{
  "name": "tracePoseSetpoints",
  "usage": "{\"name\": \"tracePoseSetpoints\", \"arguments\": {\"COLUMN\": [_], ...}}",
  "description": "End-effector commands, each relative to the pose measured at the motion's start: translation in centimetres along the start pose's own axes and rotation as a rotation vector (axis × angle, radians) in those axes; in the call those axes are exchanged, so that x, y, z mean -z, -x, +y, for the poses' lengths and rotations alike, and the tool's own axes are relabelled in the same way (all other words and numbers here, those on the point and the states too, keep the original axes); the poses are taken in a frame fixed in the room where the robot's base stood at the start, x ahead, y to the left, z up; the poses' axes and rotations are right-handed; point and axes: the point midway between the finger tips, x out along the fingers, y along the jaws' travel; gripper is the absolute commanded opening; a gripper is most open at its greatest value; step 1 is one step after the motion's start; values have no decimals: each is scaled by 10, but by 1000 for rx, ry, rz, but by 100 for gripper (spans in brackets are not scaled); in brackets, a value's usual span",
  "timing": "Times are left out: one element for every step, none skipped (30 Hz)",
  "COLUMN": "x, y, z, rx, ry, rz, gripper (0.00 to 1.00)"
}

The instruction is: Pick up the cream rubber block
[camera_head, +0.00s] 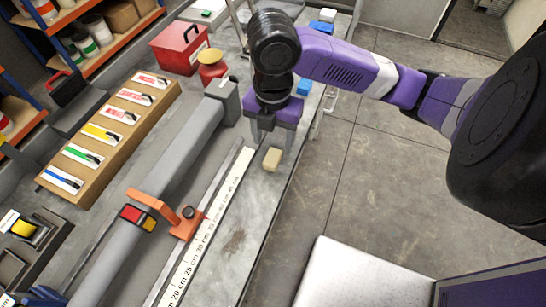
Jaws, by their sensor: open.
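The cream rubber block (272,159) lies on the grey bench top, right of the upper end of the ruler and close to the bench's right edge. My gripper (267,138) points down just beyond the block, at the end of my purple and black arm. Its fingers are apart, and no object shows between them. The block appears just below the fingers in the picture, with a small gap. I cannot tell the gripper's height above the bench.
A long grey clamp bar (180,160) with an orange bracket (170,210) and a ruler (212,222) lie left of the block. Floor lies right of the bench.

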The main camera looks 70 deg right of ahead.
Motion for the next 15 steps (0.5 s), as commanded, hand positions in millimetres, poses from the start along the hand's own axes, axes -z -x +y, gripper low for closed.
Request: {"name": "tracePoseSetpoints", "arguments": {"x": [0, 0, 0, 0, 0, 0, 0, 0, -1, 0, 0, 0, -1, 0, 0], "y": [-7, -10, -13, -15, -18, -22, -26, -30, -36, -41, -45, -51, -55, -57, -60], "z": [0, 0, 0, 0, 0, 0, 0, 0, 0, 1, 1, 1, 1, 1, 1], "rx": [0, 1, 0, 0, 0, 0, -1, 0, 1, 0, -1, 0, -1, -1, -1], "ry": [-4, -4, -4, -4, -4, -5, -6, -6, -7, -7, -6, -7, -7, -7, -5], "rz": [2, 2, 1, 1, 2, 2, 2, 2, 2, 2, 3, 2, 2, 2, 1], "gripper": [58, 58, 58, 58, 58, 58, 58, 58, 58, 58, 58, 58, 58, 58, 58]}}
